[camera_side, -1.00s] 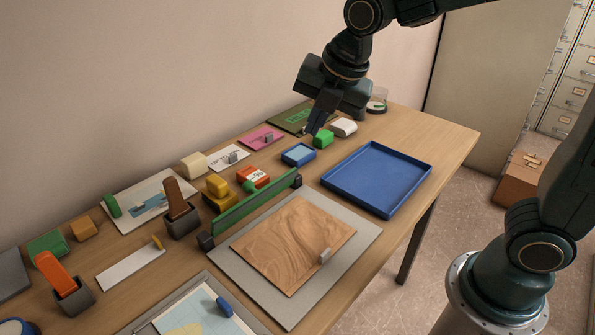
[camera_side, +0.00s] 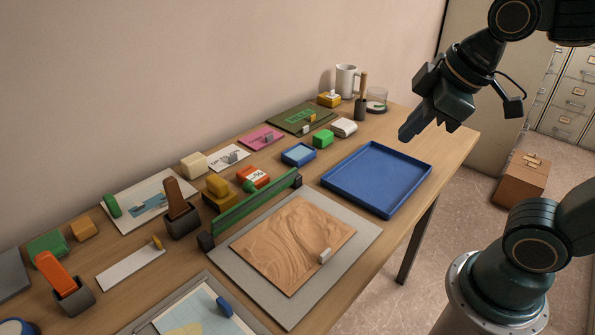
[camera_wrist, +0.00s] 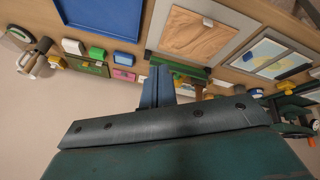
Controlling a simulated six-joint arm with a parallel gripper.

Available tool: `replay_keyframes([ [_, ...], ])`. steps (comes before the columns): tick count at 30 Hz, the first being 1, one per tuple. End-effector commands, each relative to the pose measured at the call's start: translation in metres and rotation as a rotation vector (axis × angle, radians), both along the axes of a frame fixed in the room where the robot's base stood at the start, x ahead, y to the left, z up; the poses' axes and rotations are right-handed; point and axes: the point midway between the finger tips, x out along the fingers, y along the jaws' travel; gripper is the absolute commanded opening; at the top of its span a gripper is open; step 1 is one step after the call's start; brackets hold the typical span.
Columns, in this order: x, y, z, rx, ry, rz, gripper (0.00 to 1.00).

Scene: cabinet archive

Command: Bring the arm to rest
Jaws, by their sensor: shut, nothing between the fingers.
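My gripper (camera_side: 405,134) is shut and empty. In the side view it hangs in the air above the far edge of the blue tray (camera_side: 336,184), tilted down to the left. It touches nothing on the table. In the wrist view my gripper (camera_wrist: 155,70) shows as closed dark fingers, with the wooden table (camera_wrist: 232,74) and its objects beyond them.
The blue tray is empty. A wood-grain sheet on a grey board (camera_side: 352,258) lies in front. Several blocks, stamps and cards line the wall side. A white mug (camera_side: 346,80) and a brush (camera_side: 361,100) stand at the back. A brown box (camera_side: 521,180) is on the floor.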

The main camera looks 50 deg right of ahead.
Motion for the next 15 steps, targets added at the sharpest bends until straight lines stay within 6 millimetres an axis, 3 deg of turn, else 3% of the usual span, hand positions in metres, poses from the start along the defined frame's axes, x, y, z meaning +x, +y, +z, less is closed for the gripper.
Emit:
replay_keyframes([
  [6, -0.029, -0.006, -0.006, 0.137, -0.015, -0.281, 0.0],
  [15, -0.045, -0.009, -0.012, 0.228, -0.02, -0.461, 0.0],
])
